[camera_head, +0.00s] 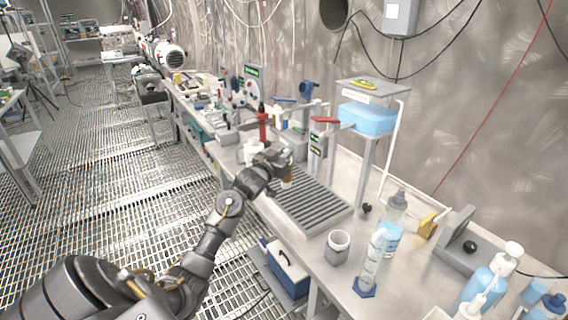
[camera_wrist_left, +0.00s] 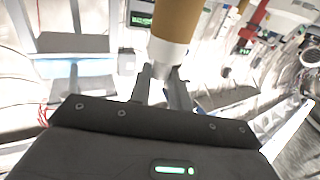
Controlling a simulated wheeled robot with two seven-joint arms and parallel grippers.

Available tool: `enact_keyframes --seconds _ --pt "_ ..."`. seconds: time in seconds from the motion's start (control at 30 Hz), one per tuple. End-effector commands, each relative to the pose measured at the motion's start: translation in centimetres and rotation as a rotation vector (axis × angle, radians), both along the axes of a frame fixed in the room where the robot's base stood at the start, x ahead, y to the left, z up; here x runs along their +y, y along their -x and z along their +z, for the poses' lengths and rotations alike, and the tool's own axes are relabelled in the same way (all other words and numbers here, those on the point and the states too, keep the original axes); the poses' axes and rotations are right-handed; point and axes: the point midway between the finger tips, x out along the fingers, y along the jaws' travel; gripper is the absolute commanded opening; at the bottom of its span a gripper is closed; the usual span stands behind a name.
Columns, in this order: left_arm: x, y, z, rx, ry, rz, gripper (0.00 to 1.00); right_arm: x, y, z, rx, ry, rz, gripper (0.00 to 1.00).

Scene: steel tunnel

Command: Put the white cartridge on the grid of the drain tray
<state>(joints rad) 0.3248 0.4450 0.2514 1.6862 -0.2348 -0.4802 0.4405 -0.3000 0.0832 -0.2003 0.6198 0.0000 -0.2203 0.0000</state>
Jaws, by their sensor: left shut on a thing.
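My left gripper (camera_head: 281,163) is shut on a cartridge, a cylinder with a tan body and a white end, which shows large in the left wrist view (camera_wrist_left: 180,30). In the head view only a small pale tan part of the cartridge (camera_head: 288,174) shows beside the fingers. The gripper's fingers (camera_wrist_left: 163,88) close around the white end. The drain tray (camera_head: 322,231) lies on the bench with a dark ribbed grid (camera_head: 305,199). The gripper and cartridge are over or just beyond the grid's far left end; the height above it is hard to tell. My right gripper is not in view.
A stand with a blue water tank (camera_head: 367,119) rises behind the tray. A grey-white cup (camera_head: 338,246), a graduated cylinder (camera_head: 370,262) and a bottle (camera_head: 393,225) stand near its right end. A red upright object (camera_head: 263,127) and a white object (camera_head: 251,151) stand beyond the gripper.

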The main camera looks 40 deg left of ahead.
Motion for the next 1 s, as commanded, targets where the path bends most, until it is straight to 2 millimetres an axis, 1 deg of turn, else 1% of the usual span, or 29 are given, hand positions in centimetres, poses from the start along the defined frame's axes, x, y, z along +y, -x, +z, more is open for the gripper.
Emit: enact_keyframes --seconds 0.07,0.13,0.23,0.33,0.73,0.77,0.8,0.9,1.0 --pt "0.1 -0.1 -0.1 -0.001 0.000 0.000 0.00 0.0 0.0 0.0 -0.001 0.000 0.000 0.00" --pt "0.2 -0.6 -0.8 0.001 0.001 0.000 0.00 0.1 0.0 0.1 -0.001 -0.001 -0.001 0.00" --pt "0.1 -0.4 -2.3 0.004 0.002 0.000 0.00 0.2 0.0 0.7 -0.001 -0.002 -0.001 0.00" --pt "0.2 -0.4 -3.3 0.001 0.001 0.000 0.00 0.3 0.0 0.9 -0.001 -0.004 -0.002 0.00" --pt "0.2 -0.4 -3.9 -0.001 -0.001 0.000 0.00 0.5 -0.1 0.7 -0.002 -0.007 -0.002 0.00" --pt "0.2 -0.4 -4.0 0.001 -0.001 0.000 0.22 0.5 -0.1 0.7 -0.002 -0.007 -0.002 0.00" --pt "0.2 -0.4 -3.9 0.001 -0.001 0.000 0.27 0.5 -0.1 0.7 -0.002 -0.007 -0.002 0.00" --pt "0.2 -0.4 -3.9 0.001 -0.001 0.000 0.40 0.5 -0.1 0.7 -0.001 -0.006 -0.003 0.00" --pt "0.2 -0.4 -3.9 0.001 -0.001 0.000 0.41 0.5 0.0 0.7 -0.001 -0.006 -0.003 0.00"
